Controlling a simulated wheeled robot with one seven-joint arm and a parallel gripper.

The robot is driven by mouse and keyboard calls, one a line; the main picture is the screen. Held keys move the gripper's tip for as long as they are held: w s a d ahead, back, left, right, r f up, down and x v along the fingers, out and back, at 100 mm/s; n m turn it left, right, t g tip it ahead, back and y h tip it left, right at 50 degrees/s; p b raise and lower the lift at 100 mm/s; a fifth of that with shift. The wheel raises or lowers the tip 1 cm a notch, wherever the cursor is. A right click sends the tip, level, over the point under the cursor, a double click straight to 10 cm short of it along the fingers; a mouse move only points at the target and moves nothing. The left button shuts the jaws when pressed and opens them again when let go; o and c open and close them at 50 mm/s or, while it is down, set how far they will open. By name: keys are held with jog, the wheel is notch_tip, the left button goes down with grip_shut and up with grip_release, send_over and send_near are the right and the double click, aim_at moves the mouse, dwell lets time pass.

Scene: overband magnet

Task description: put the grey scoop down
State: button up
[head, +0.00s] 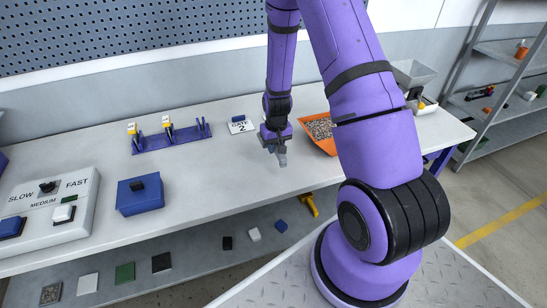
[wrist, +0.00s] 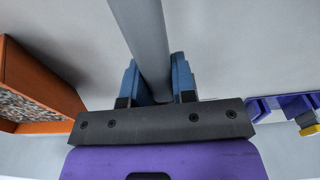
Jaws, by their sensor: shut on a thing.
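My gripper (head: 274,143) is over the white bench in the head view, to the left of the orange tray. It is shut on the grey scoop (head: 282,159), which points down toward the bench top. In the wrist view the grey scoop (wrist: 147,32) shows as a long grey bar between the two blue fingers of my gripper (wrist: 156,82). The far end of the scoop runs out of that view. I cannot tell whether its lower end touches the bench.
An orange tray of gravel (head: 328,146) stands right of my gripper. The "GATE 2" card (head: 240,127) and a purple rack (head: 172,141) are to the left. A blue box (head: 140,197) and a speed control box (head: 50,212) stand further left. Bare white bench (head: 225,165) lies between.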

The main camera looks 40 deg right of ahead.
aim_at(275, 164)
jog(key=shift+f, duration=2.8)
jog(key=shift+f, duration=0.1)
jog(key=o, duration=0.9)
jog(key=shift+o, duration=0.2)
